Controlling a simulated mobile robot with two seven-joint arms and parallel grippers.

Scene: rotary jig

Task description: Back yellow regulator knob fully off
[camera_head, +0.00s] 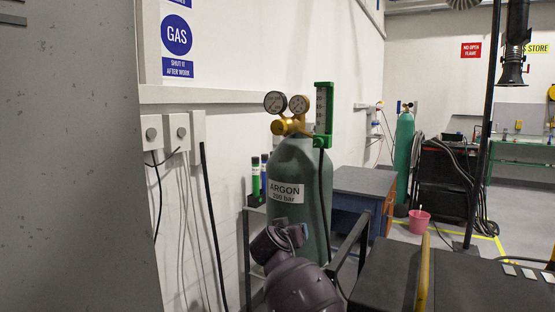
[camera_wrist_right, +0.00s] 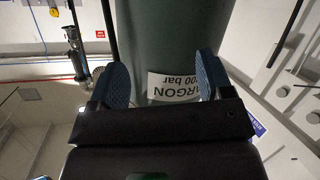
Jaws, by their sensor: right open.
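The green argon cylinder (camera_head: 300,165) stands upright by the wall, with a white label (camera_head: 286,193). On its top sits a brass-yellow regulator with two round gauges (camera_head: 275,102); its yellow knob (camera_head: 279,127) is below the gauges, facing left. Nothing touches the knob. My purple right arm rises from the bottom of the head view, below and in front of the cylinder. In the right wrist view my right gripper (camera_wrist_right: 164,82) is open and empty, its blue pads apart. The cylinder (camera_wrist_right: 165,30) and its upside-down label (camera_wrist_right: 172,87) show behind them. My left gripper is out of view.
A green flowmeter (camera_head: 324,108) stands right of the gauges, with a dark hose running down. Small green-capped tubes (camera_head: 256,176) are left of the cylinder. A metal rail (camera_head: 350,240) is at its right. A blue cabinet (camera_head: 362,185) and a grey panel (camera_head: 75,150) flank the area.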

